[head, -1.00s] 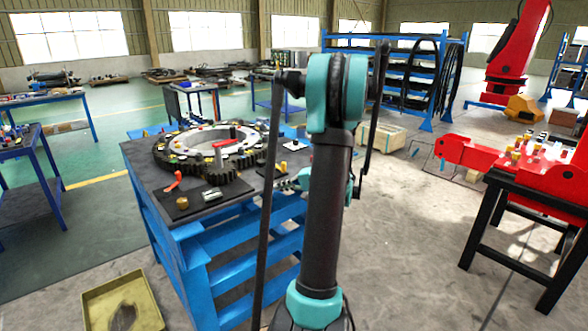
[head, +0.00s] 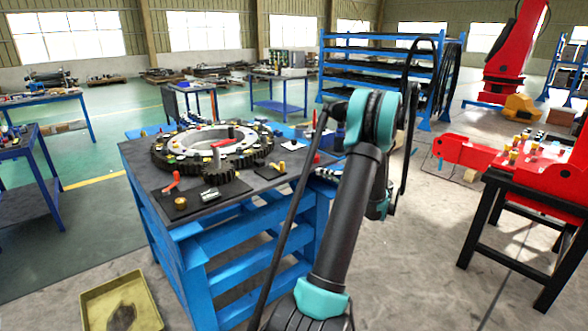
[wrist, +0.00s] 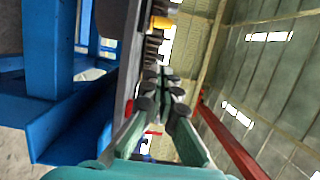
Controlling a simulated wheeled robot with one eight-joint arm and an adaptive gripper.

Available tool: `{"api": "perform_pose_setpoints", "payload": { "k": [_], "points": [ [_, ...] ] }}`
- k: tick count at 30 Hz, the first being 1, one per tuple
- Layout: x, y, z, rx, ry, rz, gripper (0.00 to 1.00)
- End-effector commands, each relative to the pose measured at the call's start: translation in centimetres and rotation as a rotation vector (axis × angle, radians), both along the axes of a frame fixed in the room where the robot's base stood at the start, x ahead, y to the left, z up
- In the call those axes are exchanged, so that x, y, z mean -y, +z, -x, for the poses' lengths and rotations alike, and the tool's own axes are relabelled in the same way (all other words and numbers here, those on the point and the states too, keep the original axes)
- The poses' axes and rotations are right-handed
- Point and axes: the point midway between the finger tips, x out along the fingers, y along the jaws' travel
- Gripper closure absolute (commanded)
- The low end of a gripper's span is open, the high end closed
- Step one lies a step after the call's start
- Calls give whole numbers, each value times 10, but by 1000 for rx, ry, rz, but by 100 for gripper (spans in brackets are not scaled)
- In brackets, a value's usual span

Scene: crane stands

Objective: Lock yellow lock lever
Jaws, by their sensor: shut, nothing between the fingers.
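The yellow lock lever (head: 281,166) stands on a small dark plate near the right corner of the blue-framed table, in the head view. A yellow part, probably this lever, shows at the top of the wrist view (wrist: 161,22), beyond my fingertips. My gripper (wrist: 160,78) is shut and empty, alongside the table's edge and apart from the yellow part. In the head view it is mostly hidden behind my arm, to the right of the table. Whether the lever is locked cannot be told at this size.
The table (head: 150,158) carries a large toothed ring (head: 165,160). A red lever (head: 171,184) and a brass knob (head: 181,203) sit at its front. A red upright part (head: 317,157) stands near the right corner. Open floor lies right of my arm, before a black stand (head: 490,215).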

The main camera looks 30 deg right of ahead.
Motion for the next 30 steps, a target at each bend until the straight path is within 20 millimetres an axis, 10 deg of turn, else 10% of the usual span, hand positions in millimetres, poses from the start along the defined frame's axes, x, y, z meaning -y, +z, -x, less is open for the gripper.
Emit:
{"api": "perform_pose_setpoints", "payload": {
  "k": [20,30],
  "points": [
    [-50,0,-90,-1,3,0,100],
    [-85,0,-99,-1,1,0,100]
  ]
}}
